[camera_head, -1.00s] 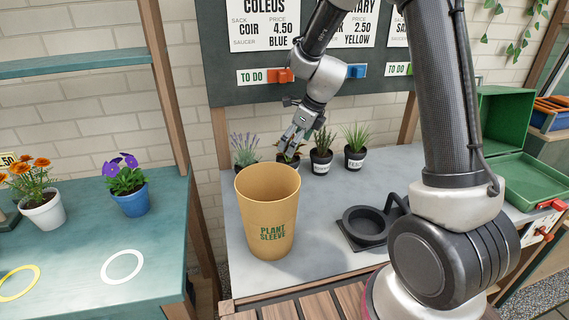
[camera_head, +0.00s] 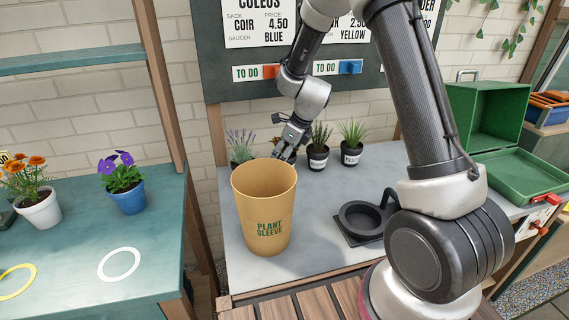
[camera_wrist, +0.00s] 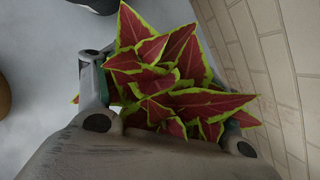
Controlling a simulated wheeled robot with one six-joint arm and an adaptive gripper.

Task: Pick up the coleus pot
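The coleus (camera_wrist: 165,85) fills the middle of the wrist view, with dark red leaves edged in bright green. Its pot is hidden under the leaves there. In the head view the coleus is almost wholly hidden behind my gripper and the plant sleeve. My gripper (camera_head: 288,146) points down at the coleus place in the row of small pots. In the wrist view my gripper (camera_wrist: 166,108) has its fingers spread apart, one on each side of the leaves. Contact between fingers and pot cannot be seen.
The tan plant sleeve (camera_head: 264,207) stands just in front of my gripper. A lavender pot (camera_head: 241,148) is close on the left, and two dark pots (camera_head: 318,155) (camera_head: 351,153) on the right. A black ring holder (camera_head: 363,220) lies further right.

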